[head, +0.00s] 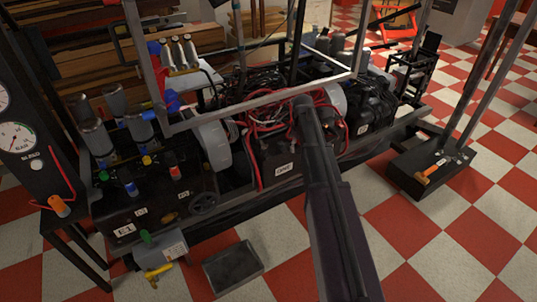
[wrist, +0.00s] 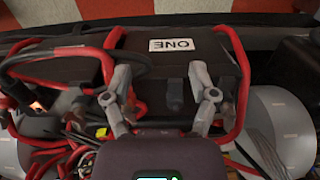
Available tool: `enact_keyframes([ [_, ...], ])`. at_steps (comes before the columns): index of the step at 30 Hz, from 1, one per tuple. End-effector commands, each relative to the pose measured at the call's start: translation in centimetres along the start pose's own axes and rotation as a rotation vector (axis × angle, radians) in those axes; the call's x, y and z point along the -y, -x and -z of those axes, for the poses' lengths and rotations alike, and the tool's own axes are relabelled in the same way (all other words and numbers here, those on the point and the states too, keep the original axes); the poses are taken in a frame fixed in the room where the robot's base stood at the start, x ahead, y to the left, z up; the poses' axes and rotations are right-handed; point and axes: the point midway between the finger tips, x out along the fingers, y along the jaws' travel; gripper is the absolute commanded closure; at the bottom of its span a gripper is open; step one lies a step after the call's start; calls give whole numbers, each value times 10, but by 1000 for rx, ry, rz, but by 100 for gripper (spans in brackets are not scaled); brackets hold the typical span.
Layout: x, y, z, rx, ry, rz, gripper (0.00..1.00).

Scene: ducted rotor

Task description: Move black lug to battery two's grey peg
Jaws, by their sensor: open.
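In the wrist view, a black battery (wrist: 200,55) carries a white label reading ONE, upside down. My gripper (wrist: 160,88) is open over it, one grey finger on each side. A short dark grey piece (wrist: 172,92) stands between the fingers, apart from both; whether it is a peg or the black lug is unclear. A black cable (wrist: 50,50) runs in from the left towards the left finger. In the head view, the battery's ONE label (head: 284,168) shows, while my arm hides the gripper. A second labelled black unit (head: 375,115) sits right of it; its label is too small to read.
Red cables (wrist: 238,75) loop close around both fingers. Metal frame bars (head: 260,100) cross above the batteries. A grey rounded housing (head: 213,143) stands left of battery one.

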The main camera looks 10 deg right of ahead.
Motion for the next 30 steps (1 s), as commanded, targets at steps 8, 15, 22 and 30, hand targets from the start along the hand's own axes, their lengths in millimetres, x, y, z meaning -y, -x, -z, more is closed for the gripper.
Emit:
enact_keyframes([
  [8, 41, 0, -1, -3, 3, 1, 26],
  [15, 67, 0, 0, -5, 2, 1, 26],
  [22, 78, 0, 1, -6, 1, 1, 26],
  [30, 79, 0, 1, -6, 0, 2, 26],
])
